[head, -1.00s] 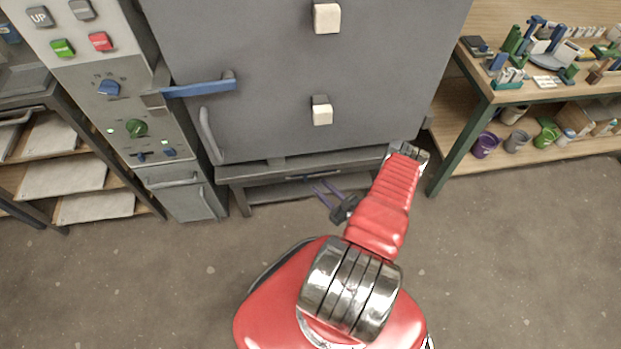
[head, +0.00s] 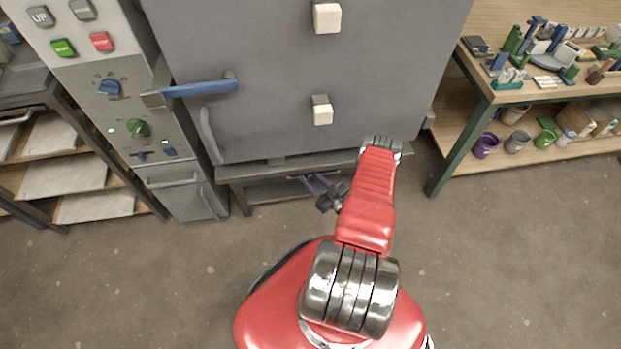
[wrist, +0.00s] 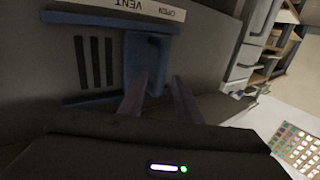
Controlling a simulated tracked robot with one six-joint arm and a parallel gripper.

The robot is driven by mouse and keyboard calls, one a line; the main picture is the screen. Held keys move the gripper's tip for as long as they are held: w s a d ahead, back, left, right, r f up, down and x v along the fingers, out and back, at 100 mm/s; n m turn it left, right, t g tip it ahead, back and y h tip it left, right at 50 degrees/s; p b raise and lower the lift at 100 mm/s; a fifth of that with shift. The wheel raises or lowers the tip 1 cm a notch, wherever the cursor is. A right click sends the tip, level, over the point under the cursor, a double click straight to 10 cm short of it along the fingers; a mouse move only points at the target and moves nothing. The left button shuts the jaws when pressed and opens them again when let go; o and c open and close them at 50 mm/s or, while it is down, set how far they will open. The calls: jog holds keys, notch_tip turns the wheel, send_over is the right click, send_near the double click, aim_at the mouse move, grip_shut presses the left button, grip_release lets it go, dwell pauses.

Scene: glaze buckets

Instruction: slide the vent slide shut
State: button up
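In the wrist view, the blue vent slide (wrist: 146,57) sits between two blue rails (wrist: 88,101), to the right of several dark vent slots (wrist: 95,62), which are uncovered. A white label (wrist: 130,8) reading VENT and OPEN appears upside down above it. My gripper (wrist: 160,77) is open, its two purple fingers apart and pointing at the slide's right part. The left fingertip overlaps the slide in the picture; I cannot tell whether it touches. In the head view, my gripper (head: 312,181) is low under the kiln front, and the slide is not visible there.
The grey kiln door (head: 270,90) with a blue handle (head: 200,88) stands above my gripper. A control panel (head: 125,110) is to its left. A wooden workbench (head: 540,95) with buckets on its lower shelf is at right. The floor around my base is clear.

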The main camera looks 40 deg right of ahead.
grip_shut()
dwell(0.6)
